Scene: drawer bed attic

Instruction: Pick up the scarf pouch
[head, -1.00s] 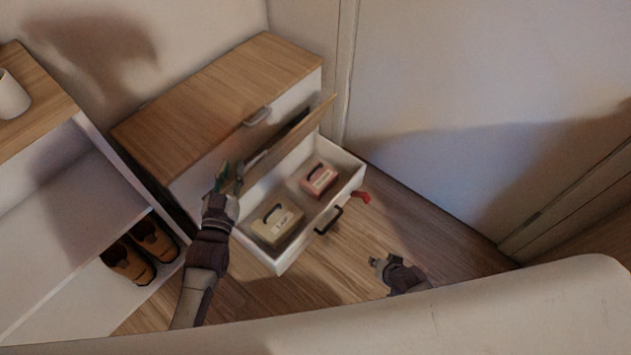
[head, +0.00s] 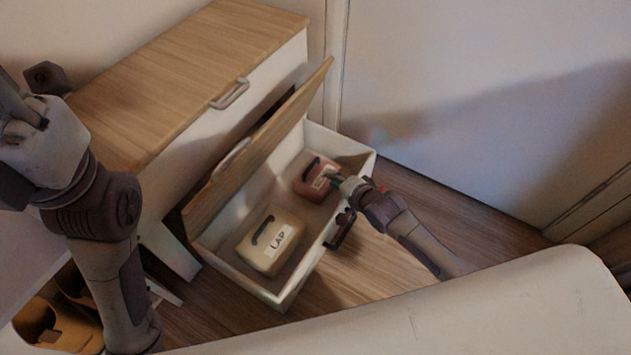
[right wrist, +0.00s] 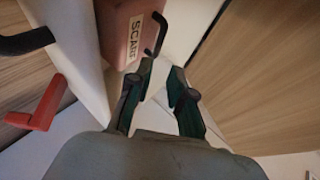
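The scarf pouch (head: 311,187) is a reddish-pink pouch with a dark handle and a pale label, at the far end of the open drawer (head: 295,287). In the right wrist view the pouch (right wrist: 124,30) shows its label, reading SCARF, and part of its black handle. My right gripper (head: 337,181) reaches over the drawer's front edge, close beside the pouch. In the right wrist view the right gripper (right wrist: 161,70) has its fingers apart with nothing between them, the handle just beyond their tips. My left arm's hand (head: 45,125) is at the far left, its fingers unclear.
A tan pouch (head: 270,242) labelled LAP lies at the drawer's near end. A tilted wooden panel (head: 262,150) stands along the drawer's back side. A black handle (head: 341,229) sticks out of the drawer front. A red piece (right wrist: 46,103) hangs near the drawer wall.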

